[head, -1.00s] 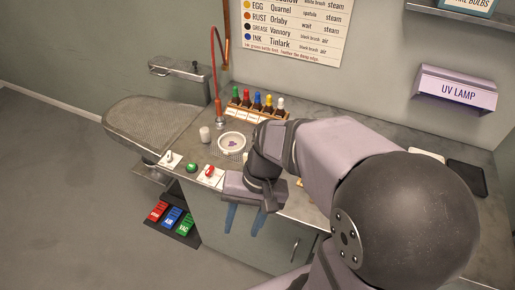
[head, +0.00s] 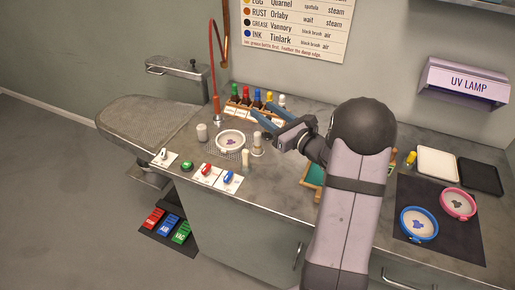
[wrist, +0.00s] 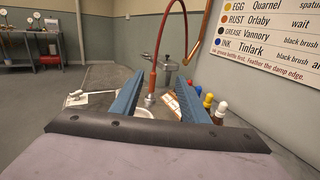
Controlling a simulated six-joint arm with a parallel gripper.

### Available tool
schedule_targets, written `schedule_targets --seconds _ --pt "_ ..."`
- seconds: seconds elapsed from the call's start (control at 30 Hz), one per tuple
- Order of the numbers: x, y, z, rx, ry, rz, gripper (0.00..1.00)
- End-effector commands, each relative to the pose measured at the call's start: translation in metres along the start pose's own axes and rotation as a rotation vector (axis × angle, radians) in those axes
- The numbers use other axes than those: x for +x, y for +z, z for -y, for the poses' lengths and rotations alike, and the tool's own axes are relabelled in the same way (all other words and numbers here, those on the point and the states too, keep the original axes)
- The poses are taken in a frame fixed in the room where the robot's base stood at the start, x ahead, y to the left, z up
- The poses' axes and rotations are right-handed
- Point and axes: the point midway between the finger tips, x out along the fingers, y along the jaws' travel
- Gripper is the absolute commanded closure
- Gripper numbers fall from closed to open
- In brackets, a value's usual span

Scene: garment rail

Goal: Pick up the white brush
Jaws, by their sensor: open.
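I cannot make out a white brush for certain in either view. A green-lined tray (head: 313,180) with a wooden edge shows beside my arm, and the arm hides part of it. A small pale upright piece with a yellowish top (head: 245,159) stands on the bench left of the tray; I cannot tell what it is. My gripper (head: 264,125) is open and empty, its blue fingers apart above the bench near the row of bottles. In the wrist view, the fingers (wrist: 160,76) point toward the red hose, with nothing between them.
A white bowl (head: 231,141), a white cup (head: 202,132) and a pale upright container (head: 257,144) stand near the gripper. Dropper bottles (head: 257,98) line the back. Blue (head: 419,223) and pink (head: 458,203) hoops lie on a dark mat at right.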

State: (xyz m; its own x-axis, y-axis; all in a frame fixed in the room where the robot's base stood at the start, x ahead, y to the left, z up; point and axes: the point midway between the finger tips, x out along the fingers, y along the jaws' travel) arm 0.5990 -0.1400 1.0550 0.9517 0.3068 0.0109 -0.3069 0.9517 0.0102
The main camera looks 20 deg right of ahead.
Motion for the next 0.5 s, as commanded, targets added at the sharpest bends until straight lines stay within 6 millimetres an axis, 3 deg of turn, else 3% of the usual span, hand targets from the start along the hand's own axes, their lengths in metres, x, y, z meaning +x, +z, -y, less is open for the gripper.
schedule_targets --seconds 0.03,0.2,0.33,0.5 --pt "0.001 -0.025 -0.007 0.006 0.018 -0.015 0.59" --pt "0.001 -0.072 -0.008 -0.001 0.021 -0.014 0.59" --pt "0.0 -0.099 -0.008 -0.004 0.022 -0.013 0.59" --pt "0.0 -0.115 -0.008 -0.008 0.022 -0.011 0.59"
